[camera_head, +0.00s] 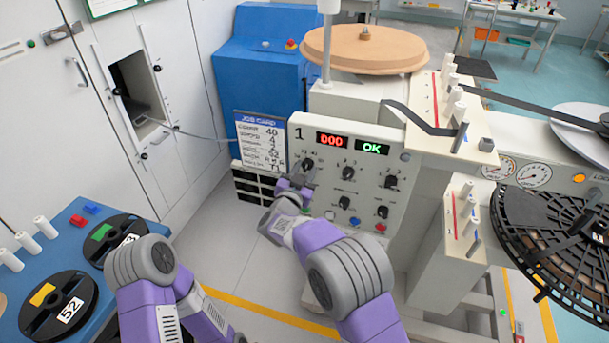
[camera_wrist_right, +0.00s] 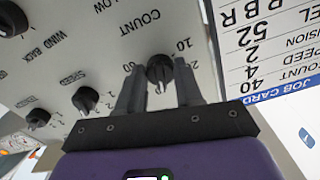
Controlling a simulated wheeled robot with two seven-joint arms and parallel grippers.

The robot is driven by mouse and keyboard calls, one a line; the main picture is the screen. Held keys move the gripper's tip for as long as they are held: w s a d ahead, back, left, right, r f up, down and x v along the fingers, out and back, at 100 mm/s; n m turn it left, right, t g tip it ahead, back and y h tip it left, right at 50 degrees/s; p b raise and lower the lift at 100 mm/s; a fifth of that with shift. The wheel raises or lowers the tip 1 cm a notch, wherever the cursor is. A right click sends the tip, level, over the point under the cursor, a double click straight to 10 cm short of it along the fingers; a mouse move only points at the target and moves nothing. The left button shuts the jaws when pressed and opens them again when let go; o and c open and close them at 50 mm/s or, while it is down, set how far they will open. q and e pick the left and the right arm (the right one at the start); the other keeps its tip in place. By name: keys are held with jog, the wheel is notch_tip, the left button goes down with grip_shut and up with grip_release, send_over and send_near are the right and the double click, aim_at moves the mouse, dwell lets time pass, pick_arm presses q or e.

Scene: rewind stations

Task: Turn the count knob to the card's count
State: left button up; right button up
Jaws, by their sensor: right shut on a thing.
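The count knob (camera_wrist_right: 160,68) is a black knob on the grey panel, under the label COUNT, with printed numbers around it. It also shows at the panel's upper left in the head view (camera_head: 307,165). My right gripper (camera_head: 297,183) is at this knob, and in the right wrist view its two fingers (camera_wrist_right: 157,78) are shut on the knob's sides. I cannot tell which number the knob points to. The job card (camera_head: 260,142) hangs left of the panel. In the right wrist view the card (camera_wrist_right: 270,50) appears upside down and its count line reads 40. My left gripper is out of view.
The panel (camera_head: 330,122) has a red 000 display (camera_head: 332,141), a green OK display (camera_head: 372,147) and several other black knobs. A blue table (camera_head: 62,228) with reels stands at the lower left. A large black reel (camera_head: 550,235) is at the right.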

jog(key=shift+m+b, duration=0.3)
jog(key=shift+m, duration=0.3)
jog(key=o, duration=1)
jog(key=shift+o, duration=0.2)
jog(key=shift+s, duration=0.1)
jog(key=p+v, duration=0.1)
jog(key=v, duration=0.6)
jog(key=shift+s+p, duration=0.15)
jog(key=shift+p, duration=0.2)
